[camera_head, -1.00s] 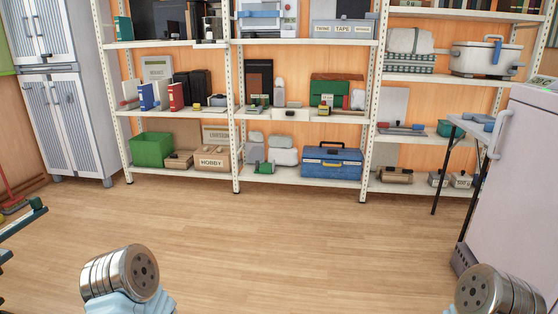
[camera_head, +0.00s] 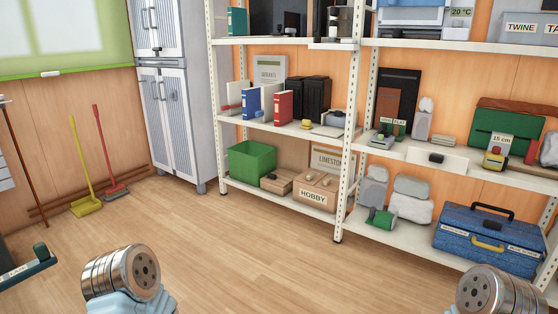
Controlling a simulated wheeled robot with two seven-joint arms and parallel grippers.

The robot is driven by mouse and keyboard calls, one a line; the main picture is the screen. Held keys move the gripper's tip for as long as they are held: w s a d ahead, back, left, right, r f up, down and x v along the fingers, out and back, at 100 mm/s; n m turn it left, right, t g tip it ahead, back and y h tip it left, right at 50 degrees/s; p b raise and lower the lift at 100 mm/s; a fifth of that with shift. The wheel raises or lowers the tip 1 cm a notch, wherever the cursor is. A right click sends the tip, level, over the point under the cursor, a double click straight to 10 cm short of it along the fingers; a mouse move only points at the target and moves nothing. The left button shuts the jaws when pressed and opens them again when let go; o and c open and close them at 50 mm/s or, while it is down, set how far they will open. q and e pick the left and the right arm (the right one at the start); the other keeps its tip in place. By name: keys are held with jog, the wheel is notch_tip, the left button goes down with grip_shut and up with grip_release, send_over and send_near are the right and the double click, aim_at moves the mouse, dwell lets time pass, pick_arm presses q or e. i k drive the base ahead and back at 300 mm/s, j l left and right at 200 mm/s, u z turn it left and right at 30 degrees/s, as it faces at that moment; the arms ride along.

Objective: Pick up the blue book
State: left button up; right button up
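The blue book (camera_head: 252,103) stands upright on the middle shelf of the left shelving bay, with a pale label on its spine. A red book (camera_head: 284,107) stands to its right, and white book-like items show close around both. The book is well ahead of me across open floor. Neither gripper's fingers show; only rounded metal parts of my two arms are at the bottom edge, far from the shelf.
The white shelf (camera_head: 293,127) also holds black binders (camera_head: 315,95). Below are a green box (camera_head: 251,162) and a HOBBY box (camera_head: 313,194). A grey cabinet (camera_head: 170,100) and brooms (camera_head: 87,180) stand left. A blue toolbox (camera_head: 490,238) is right. The middle floor is clear.

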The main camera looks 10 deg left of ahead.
aim_at(250, 96)
jog(key=i+j+u, duration=0.15)
jog(key=i+u, duration=0.2)
jog(key=i, duration=0.35)
jog(key=i+u, duration=0.35)
jog(key=i, duration=0.35)
jog(key=i+l+u, duration=0.3)
jog(key=i, duration=0.4)
jog(key=i+j+z, duration=0.25)
jog(key=i, duration=0.3)
jog(key=i+j+z, duration=0.25)
jog(key=i+j, duration=0.15)
jog(key=i, duration=0.1)
